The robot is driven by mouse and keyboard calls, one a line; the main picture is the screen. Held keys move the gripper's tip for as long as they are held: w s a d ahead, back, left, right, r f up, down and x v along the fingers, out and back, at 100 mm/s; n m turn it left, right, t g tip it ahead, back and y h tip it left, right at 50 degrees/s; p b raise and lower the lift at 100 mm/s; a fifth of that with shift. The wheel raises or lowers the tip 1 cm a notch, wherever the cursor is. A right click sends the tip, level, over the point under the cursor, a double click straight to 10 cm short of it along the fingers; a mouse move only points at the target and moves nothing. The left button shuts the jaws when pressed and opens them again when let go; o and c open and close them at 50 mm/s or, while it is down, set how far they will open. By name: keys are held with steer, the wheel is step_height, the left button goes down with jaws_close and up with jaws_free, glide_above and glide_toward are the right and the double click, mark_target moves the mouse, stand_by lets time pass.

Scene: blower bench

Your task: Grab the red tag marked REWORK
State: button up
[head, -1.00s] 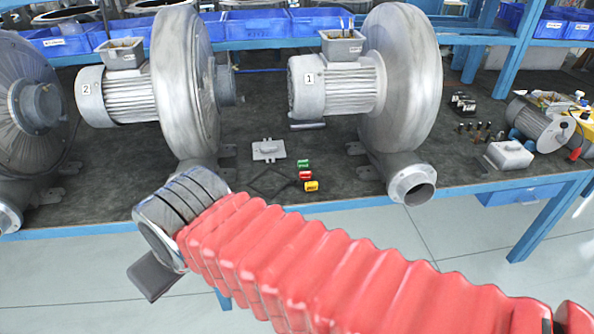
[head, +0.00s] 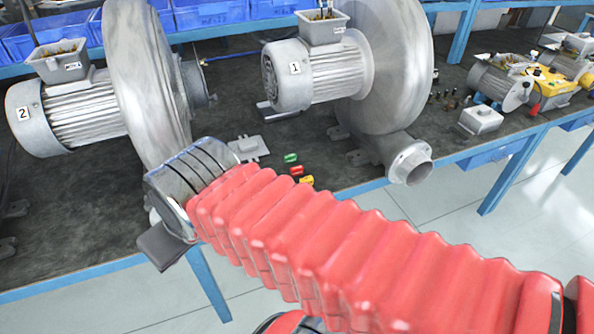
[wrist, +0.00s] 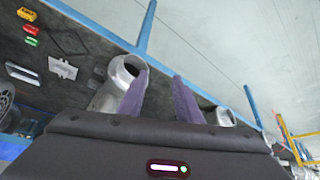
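The small red tag (head: 297,170) lies on the dark bench top between a green tag (head: 291,158) and a yellow tag (head: 307,180), near the bench's front edge. No lettering can be read on it. In the wrist view the red tag (wrist: 31,29) is at the far upper left, between the yellow tag (wrist: 27,14) and the green tag (wrist: 31,41). My gripper (wrist: 162,75) is open, its two purple fingers apart with nothing held between them. It is well away from the tags. In the head view my wrist hides the fingers.
Blower 1 (head: 385,70) stands behind and right of the tags, its outlet flange (head: 409,162) near the front edge. Blower 2 (head: 140,70) stands left. A grey cover plate (head: 248,148) lies left of the tags. The blue bench edge (head: 345,189) runs in front.

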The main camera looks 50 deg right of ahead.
steer(key=shift+o, duration=1.4)
steer(key=shift+w+d, duration=0.2)
steer(key=shift+o, duration=0.4)
steer(key=w+d+f+m+t+h, duration=0.1)
steer(key=w+d+f+m+h, duration=0.1)
steer(key=w+d, duration=0.6)
steer(key=d+f, duration=0.1)
steer(key=d, duration=0.3)
steer(key=shift+w+d+f+h, duration=0.2)
steer(key=shift+f+h, duration=0.05)
steer(key=shift+h, duration=0.15)
steer(key=w+d+f+m+t+h, duration=0.1)
steer(key=w+d+f, duration=0.15)
steer(key=d, duration=0.45)
steer(key=w+d+f+h, duration=0.1)
steer(key=d+f, duration=0.2)
steer(key=d, duration=0.3)
steer(key=m+t+h, duration=0.2)
steer(key=m+t, duration=0.1)
steer(key=t, duration=0.1)
glide_toward(303, 180)
step_height(303, 180, up, 2)
steer(key=w, duration=0.1)
steer(key=shift+w+d, duration=0.1)
steer(key=shift+d, duration=0.15)
steer(key=shift+x, duration=4.3)
